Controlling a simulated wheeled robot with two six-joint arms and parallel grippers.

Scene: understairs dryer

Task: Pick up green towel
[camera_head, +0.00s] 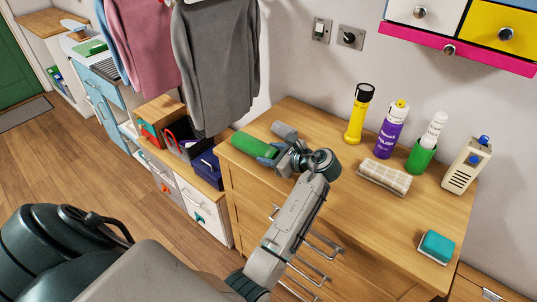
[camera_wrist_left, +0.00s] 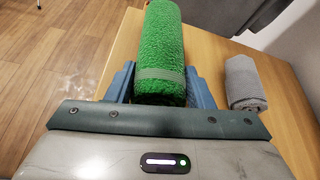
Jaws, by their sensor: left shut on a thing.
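The green towel (camera_head: 251,143) is rolled up at the left end of the wooden dresser top. My left gripper (camera_head: 272,154) is at its near end, shut on it. In the left wrist view the green towel (camera_wrist_left: 163,50) sits between the two blue fingers of my left gripper (camera_wrist_left: 161,85). Whether it touches the dresser top or is slightly above it, I cannot tell. My right gripper is not in view.
A grey rolled towel (camera_head: 284,131) lies close beside the green one. A beige checked cloth (camera_head: 384,178), a yellow flashlight (camera_head: 358,115), a purple bottle (camera_head: 391,131), and a teal sponge (camera_head: 436,246) are on the dresser (camera_head: 335,208). Clothes (camera_head: 215,60) hang behind.

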